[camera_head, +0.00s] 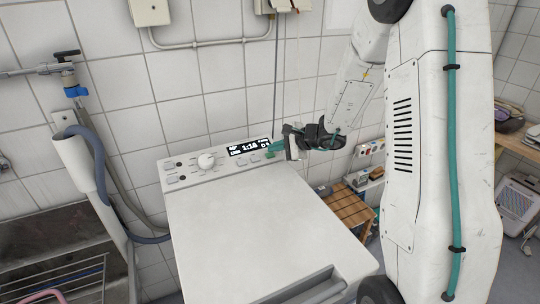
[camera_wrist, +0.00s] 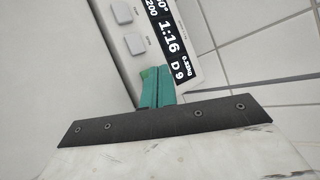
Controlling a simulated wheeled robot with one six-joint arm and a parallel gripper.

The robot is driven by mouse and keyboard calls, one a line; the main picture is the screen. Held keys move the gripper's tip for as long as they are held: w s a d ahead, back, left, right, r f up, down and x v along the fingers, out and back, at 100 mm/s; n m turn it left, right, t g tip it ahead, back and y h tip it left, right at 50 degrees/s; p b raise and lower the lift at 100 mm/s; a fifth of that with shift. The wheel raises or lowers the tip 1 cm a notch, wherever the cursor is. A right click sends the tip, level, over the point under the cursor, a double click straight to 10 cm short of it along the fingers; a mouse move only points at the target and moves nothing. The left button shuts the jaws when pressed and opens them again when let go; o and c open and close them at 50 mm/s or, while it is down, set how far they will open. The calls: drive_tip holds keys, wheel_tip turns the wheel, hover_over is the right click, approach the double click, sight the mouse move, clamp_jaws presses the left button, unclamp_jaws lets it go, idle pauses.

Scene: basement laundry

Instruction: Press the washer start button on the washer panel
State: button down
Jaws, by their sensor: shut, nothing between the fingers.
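The white washer (camera_head: 255,215) stands against the tiled wall. Its control panel (camera_head: 191,166) is at the back edge, with a round knob (camera_head: 206,161) and a lit display (camera_head: 249,147). Two pale buttons lie below the display, one of them (camera_head: 241,162) left of my gripper (camera_head: 271,151). My teal fingers (camera_wrist: 157,74) are shut and empty, at the panel near the display's right end. They hide what is under their tips; I cannot tell whether they touch, and no start label is readable.
A grey hose (camera_head: 98,155) and a tap (camera_head: 72,88) are at the left, above a metal sink (camera_head: 45,240). A wooden stool (camera_head: 347,208) stands right of the washer. The washer top is clear.

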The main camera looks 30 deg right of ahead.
drive_tip(key=shift+s+r, duration=0.25)
drive_tip(key=shift+r, duration=0.55)
drive_tip(key=shift+s+r, duration=0.2)
drive_tip(key=shift+r, duration=0.6)
drive_tip(key=shift+s+r, duration=0.25)
drive_tip(key=shift+r, duration=0.55)
